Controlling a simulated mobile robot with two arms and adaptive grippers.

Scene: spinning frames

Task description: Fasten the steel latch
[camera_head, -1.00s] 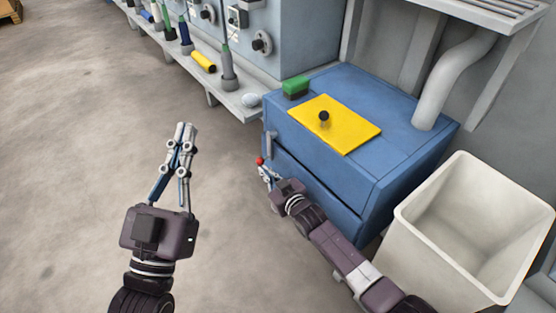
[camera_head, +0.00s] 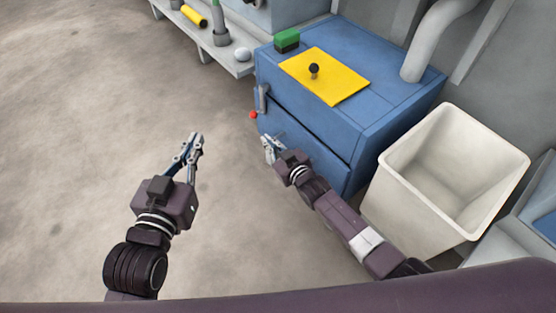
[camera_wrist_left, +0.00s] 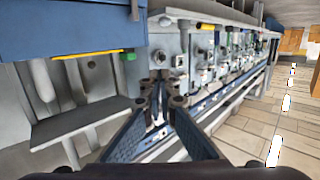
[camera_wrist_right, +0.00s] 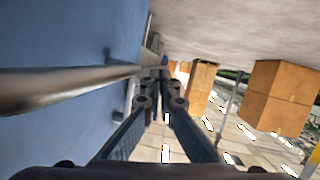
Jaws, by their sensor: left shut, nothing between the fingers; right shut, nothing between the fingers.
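A blue cabinet (camera_head: 390,105) has a front door panel. At the door's left edge is an upright grey steel bar (camera_head: 262,98), with a red knob (camera_head: 253,114) just below it, seemingly the latch; how they join is too small to tell. My right gripper (camera_head: 267,143) is shut and empty, below and slightly right of the red knob, apart from it. In the right wrist view a metal bar (camera_wrist_right: 60,91) runs along a blue face, left of the shut fingers (camera_wrist_right: 159,80). My left gripper (camera_head: 194,136) is shut and empty over open floor, well left of the cabinet.
A yellow plate (camera_head: 345,88) with a black knob (camera_head: 314,70) and a green block (camera_head: 287,40) lie on the cabinet top. A pale bin (camera_head: 405,205) stands right of the cabinet, close to my right arm. A grey bench (camera_head: 225,55) is behind left. The left floor is clear.

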